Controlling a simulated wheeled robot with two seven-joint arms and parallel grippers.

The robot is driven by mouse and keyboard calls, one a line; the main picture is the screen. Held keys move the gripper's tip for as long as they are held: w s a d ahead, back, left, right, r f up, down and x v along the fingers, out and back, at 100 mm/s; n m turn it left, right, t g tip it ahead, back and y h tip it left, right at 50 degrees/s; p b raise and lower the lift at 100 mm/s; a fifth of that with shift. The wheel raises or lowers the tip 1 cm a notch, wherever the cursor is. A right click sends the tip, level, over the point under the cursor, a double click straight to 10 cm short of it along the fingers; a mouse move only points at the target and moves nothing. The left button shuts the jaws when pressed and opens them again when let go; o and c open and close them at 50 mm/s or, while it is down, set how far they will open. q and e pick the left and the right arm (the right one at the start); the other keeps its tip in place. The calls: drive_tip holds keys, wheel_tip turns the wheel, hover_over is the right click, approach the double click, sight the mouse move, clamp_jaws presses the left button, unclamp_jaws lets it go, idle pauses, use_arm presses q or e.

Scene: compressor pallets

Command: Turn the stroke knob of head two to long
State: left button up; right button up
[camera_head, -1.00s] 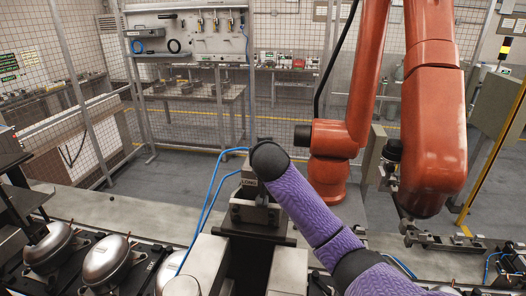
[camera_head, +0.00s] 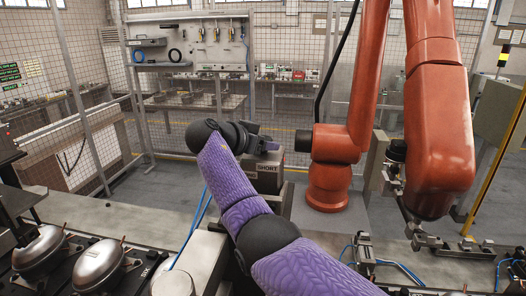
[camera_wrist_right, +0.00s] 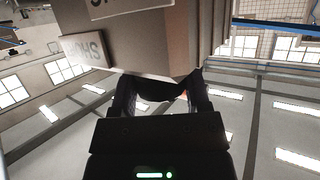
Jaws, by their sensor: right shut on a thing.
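The grey head block (camera_head: 264,181) with a "SHORT" label (camera_head: 268,168) stands just beyond my right wrist. My right gripper (camera_head: 268,145) reaches from the left across its top. In the right wrist view, the gripper (camera_wrist_right: 160,92) has both fingers closed around a dark knob (camera_wrist_right: 162,88), beside the grey block (camera_wrist_right: 140,42). A white label (camera_wrist_right: 83,48) shows upside down on the block there. The knob is mostly hidden by the fingers, so its pointer setting cannot be read. My left gripper is not in view.
Silver compressors (camera_head: 98,264) sit on a black pallet at the front left. A large orange robot arm (camera_head: 437,130) stands close on the right. A mesh fence (camera_head: 180,130) runs behind. Blue hoses (camera_head: 201,212) run beside the block.

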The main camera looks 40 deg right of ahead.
drive_tip(key=shift+m+g+b, duration=0.3)
drive_tip(key=shift+m+g, duration=0.3)
drive_tip(key=shift+g, duration=0.1)
drive_tip(key=o, duration=1.3)
drive_tip(key=b+v, duration=0.3)
drive_tip(key=v, duration=0.6)
drive_tip(key=shift+a+r, duration=0.1)
drive_tip(key=shift+a, duration=0.3)
